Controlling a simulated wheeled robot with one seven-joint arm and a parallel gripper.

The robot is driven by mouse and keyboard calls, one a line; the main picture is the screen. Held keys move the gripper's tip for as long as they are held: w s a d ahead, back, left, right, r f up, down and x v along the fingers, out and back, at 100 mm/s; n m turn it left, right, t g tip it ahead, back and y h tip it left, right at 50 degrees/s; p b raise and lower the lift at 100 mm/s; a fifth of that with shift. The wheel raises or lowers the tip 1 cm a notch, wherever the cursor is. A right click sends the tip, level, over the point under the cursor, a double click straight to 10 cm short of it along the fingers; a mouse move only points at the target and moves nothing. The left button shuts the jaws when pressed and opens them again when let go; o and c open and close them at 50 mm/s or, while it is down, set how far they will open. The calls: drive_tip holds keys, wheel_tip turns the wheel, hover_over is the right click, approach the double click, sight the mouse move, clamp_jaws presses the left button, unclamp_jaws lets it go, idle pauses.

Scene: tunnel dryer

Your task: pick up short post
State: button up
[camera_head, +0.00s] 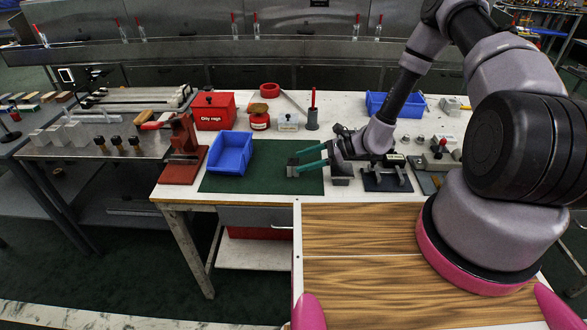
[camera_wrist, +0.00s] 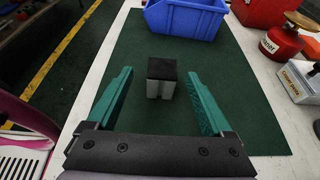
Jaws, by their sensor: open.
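A short post (camera_wrist: 161,80), a small grey block with a black top, stands upright on the green mat (camera_wrist: 129,48) in the wrist view. My gripper (camera_wrist: 158,75) is open and empty. Its two green fingers reach out on either side of the post in this view, with clear gaps left and right. I cannot tell how high the fingertips are above the mat.
A blue bin (camera_head: 230,153) stands at the mat's left end, and it also shows beyond the post in the wrist view (camera_wrist: 187,18). A red press (camera_head: 183,155) is further left. A red can (camera_head: 259,120), a white box (camera_head: 288,124) and a grey holder (camera_head: 312,121) stand behind the mat.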

sight(293, 161)
drive_tip(key=x, duration=0.4)
drive_tip(key=shift+w, duration=0.2)
clamp_jaws()
